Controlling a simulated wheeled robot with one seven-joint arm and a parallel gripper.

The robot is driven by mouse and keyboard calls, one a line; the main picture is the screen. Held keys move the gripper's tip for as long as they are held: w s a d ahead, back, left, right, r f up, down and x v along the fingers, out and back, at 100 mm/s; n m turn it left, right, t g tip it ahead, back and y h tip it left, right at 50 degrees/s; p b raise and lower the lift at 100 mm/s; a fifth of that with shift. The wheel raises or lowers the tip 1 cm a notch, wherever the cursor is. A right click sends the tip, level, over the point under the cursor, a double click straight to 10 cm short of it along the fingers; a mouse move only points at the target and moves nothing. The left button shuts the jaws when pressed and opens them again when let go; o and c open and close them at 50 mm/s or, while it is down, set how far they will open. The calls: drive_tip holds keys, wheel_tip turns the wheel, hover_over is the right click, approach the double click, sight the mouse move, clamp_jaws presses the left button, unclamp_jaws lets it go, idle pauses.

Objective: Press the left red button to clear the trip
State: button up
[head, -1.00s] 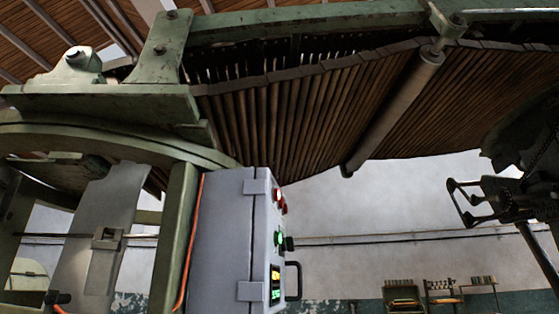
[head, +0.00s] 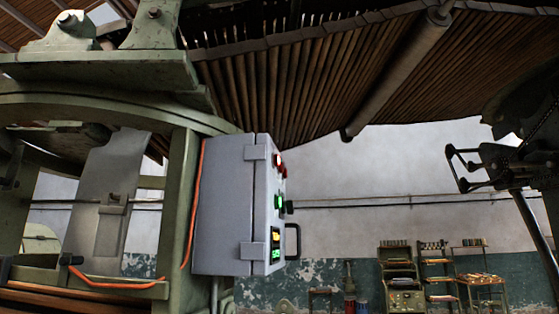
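A grey control box (head: 222,206) is fixed to the green machine frame, left of the middle in the head view. Its button face is turned to the right and seen at a steep slant. Near the top of that face are red buttons (head: 281,164), crowded together by the angle, so I cannot clearly separate left from right. Green buttons (head: 279,202) sit below them, then a lit yellow and green display (head: 275,244).
A black handle (head: 293,241) sticks out from the box face. A slatted apron (head: 300,90) with a roller (head: 395,75) hangs overhead. An orange cable (head: 193,205) runs along the frame. Shelves (head: 400,275) stand at the far wall.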

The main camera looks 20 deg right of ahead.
clamp_jaws()
idle(1.4)
